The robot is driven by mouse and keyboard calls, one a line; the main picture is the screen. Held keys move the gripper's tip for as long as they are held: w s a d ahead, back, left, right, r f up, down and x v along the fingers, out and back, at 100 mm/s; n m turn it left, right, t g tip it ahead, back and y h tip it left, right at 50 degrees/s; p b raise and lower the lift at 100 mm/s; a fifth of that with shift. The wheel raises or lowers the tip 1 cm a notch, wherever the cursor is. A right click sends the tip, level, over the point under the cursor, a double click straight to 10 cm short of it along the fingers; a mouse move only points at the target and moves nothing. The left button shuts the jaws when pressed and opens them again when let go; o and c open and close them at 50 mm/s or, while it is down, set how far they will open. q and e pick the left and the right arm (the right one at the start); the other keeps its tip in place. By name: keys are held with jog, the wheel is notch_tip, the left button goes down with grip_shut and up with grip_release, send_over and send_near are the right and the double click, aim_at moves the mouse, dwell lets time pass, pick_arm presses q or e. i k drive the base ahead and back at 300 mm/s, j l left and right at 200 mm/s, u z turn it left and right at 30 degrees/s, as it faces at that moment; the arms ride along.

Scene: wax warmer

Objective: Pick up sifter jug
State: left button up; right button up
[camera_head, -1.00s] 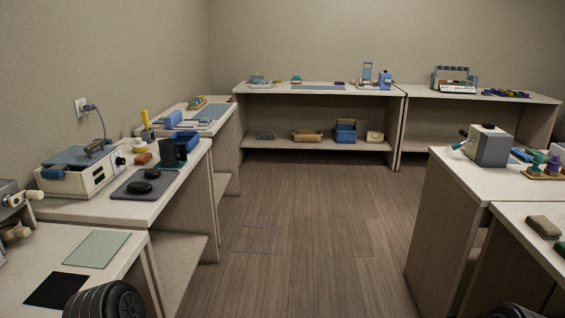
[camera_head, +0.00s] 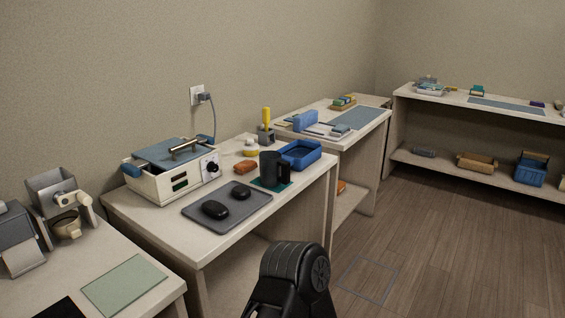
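A dark jug with a side handle (camera_head: 270,168), which looks like the sifter jug, stands upright on a small green mat (camera_head: 285,185) on the left-hand counter. It is between a grey mat and a blue tray. Whether it has a sieve inside is too small to tell. A black link of my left arm shows at the bottom middle, in front of the counter and apart from the jug. Neither of my grippers is in view.
The floor (camera_head: 420,240) to the right is clear.

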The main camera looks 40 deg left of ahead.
aim_at(274, 171)
jog(key=i+l+u, duration=1.3)
jog(key=l, duration=0.45)
